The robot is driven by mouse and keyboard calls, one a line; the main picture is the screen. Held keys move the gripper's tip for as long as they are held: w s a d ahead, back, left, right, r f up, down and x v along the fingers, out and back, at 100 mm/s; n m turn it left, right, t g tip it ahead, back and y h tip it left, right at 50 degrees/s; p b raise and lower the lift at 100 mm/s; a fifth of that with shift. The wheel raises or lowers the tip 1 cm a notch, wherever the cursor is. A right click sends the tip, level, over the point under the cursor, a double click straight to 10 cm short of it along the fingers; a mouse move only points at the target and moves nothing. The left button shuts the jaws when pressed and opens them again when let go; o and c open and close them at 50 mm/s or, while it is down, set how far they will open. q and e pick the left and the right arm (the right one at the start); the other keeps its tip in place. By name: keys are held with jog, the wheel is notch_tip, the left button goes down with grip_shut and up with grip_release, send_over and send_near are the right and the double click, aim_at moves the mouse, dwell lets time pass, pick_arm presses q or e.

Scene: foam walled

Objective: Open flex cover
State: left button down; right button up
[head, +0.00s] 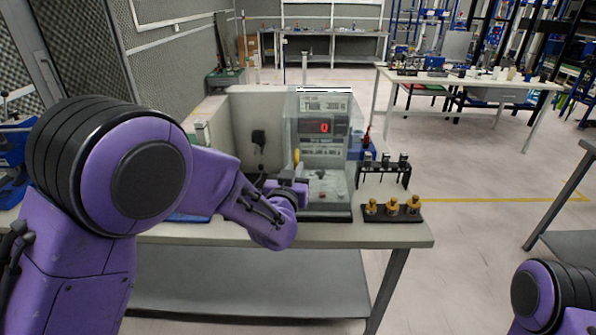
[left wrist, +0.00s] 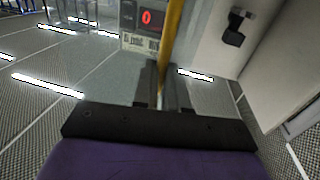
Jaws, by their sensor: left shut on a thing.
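A grey testing machine with a red "0" display (head: 319,127) stands on the near bench. A clear cover (head: 291,125) appears to enclose it; its edges are faint, and I cannot tell whether it is ajar. A yellow upright handle (head: 297,157) shows at its left front edge. My left gripper (head: 291,186) is low in front of the machine, at the handle. In the left wrist view the yellow handle (left wrist: 173,40) runs down between the dark fingers of my left gripper (left wrist: 162,88), which is shut on it. My right gripper is out of view.
A pale partition (head: 257,120) with a dark fitting stands left of the machine. To the right are a black rack (head: 385,172) and a black tray (head: 391,213) with brass pieces. The bench (head: 375,235) is bare along its front edge. Floor is clear to the right.

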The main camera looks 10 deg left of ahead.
pick_arm(q)
jog(key=c, duration=1.2)
grip_release()
jog(key=s+b, duration=0.1)
jog(key=s, duration=0.4)
jog(key=s+b, duration=0.1)
jog(key=s, duration=0.4)
jog(key=shift+s+d+b, duration=0.2)
jog(key=shift+s+b, duration=0.05)
jog(key=shift+b, duration=0.1)
